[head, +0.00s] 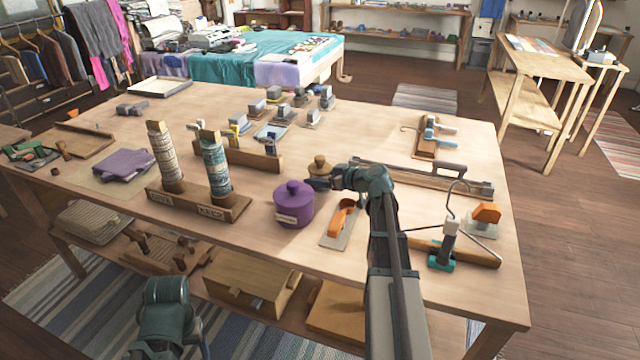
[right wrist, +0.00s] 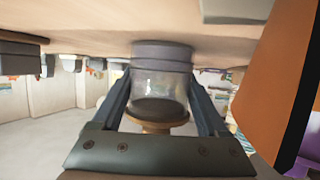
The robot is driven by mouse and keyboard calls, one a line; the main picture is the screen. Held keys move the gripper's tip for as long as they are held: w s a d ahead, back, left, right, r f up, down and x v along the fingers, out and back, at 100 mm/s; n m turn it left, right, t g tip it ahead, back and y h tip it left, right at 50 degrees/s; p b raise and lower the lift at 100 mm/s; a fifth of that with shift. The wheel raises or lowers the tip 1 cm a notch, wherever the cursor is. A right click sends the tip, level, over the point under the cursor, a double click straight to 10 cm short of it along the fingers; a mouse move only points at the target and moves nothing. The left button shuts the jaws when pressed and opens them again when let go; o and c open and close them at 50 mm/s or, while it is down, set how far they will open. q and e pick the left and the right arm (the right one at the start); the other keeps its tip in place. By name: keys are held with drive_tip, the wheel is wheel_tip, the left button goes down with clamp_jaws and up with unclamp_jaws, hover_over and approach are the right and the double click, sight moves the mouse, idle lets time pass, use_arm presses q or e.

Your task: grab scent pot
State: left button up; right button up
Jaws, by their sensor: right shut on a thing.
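The scent pot (right wrist: 158,90) is a small clear glass jar with a grey base and a wooden lid. In the head view its wooden lid (head: 319,166) shows just right of a purple lidded pot. My right gripper (head: 318,181) comes from the right and is shut around the jar's body, which it mostly hides in the head view. The right wrist view shows the jar upside down between the two fingers (right wrist: 160,106). Its base is close to the tabletop; I cannot tell if they touch. My left arm shows at the lower left, but its jaws do not.
The purple pot (head: 293,205) stands close left of the jar. An orange-handled tool (head: 341,217) lies in front. A long bar tool (head: 430,176) lies behind my right arm, and a hanger stand (head: 449,240) is to the right. Two patterned rolls (head: 215,165) stand left on a wooden base.

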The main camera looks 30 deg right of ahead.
drive_tip(key=shift+r, duration=0.1)
drive_tip(key=shift+c, duration=0.3)
wheel_tip(320, 180, up, 18)
drive_tip(key=p, duration=1.8)
